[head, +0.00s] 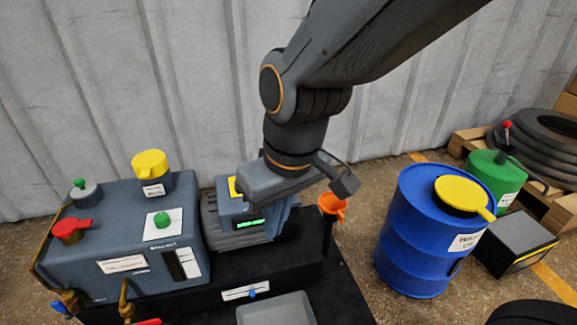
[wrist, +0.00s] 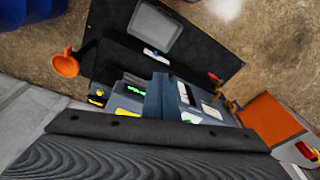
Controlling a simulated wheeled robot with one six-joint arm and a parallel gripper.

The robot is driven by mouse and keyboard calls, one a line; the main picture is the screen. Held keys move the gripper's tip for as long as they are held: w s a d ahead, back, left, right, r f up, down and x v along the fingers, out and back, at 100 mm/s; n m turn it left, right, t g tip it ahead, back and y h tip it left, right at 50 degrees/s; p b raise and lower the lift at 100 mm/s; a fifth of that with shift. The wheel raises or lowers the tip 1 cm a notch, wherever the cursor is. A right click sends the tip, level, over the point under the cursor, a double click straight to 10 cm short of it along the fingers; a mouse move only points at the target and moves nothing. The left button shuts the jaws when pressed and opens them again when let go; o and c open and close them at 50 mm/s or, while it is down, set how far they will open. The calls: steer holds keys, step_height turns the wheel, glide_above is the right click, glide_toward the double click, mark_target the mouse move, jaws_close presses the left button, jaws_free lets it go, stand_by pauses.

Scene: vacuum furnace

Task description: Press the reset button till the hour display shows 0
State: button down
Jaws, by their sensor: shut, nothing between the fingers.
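The hour display (head: 249,224) is a small lit green readout on the front of a grey-blue unit (head: 222,232). Its digits are too small to read. The display also shows in the wrist view (wrist: 136,91). A small yellow-and-black part (wrist: 97,97) sits beside the display in the wrist view; I cannot tell whether it is the reset button. My gripper (head: 262,190) is shut and empty, above the unit and hiding part of its top. I cannot tell whether it touches the unit. No label naming the reset button is readable.
A grey-blue tank (head: 115,205) with a green button (head: 162,219), a red handle (head: 70,229) and a yellow cap (head: 150,164) stands left. An orange funnel (head: 332,205) and a blue barrel (head: 410,240) stand right. A corrugated wall (head: 200,80) is behind.

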steer(key=w+d+f+n+t+y+p, duration=0.1)
steer(key=w+f+n+t+p, duration=0.1)
steer(key=w+p, duration=0.5)
steer(key=w+d+f+n+t+y+p, duration=0.1)
steer(key=w+f+n+t+p, duration=0.2)
steer(key=w, duration=1.5)
steer(key=n+t+p, duration=0.1)
steer(key=n+p, duration=0.1)
steer(key=p, duration=0.2)
steer(key=shift+d+t, duration=0.35)
steer(key=shift+t, duration=0.05)
step_height(320, 180, down, 8)
steer(key=b, duration=0.5)
steer(key=shift+r+b, duration=0.25)
steer(key=shift+b, duration=0.1)
steer(key=shift+f+b, duration=0.35)
steer(key=shift+f, duration=0.25)
steer(key=shift+f, duration=0.4)
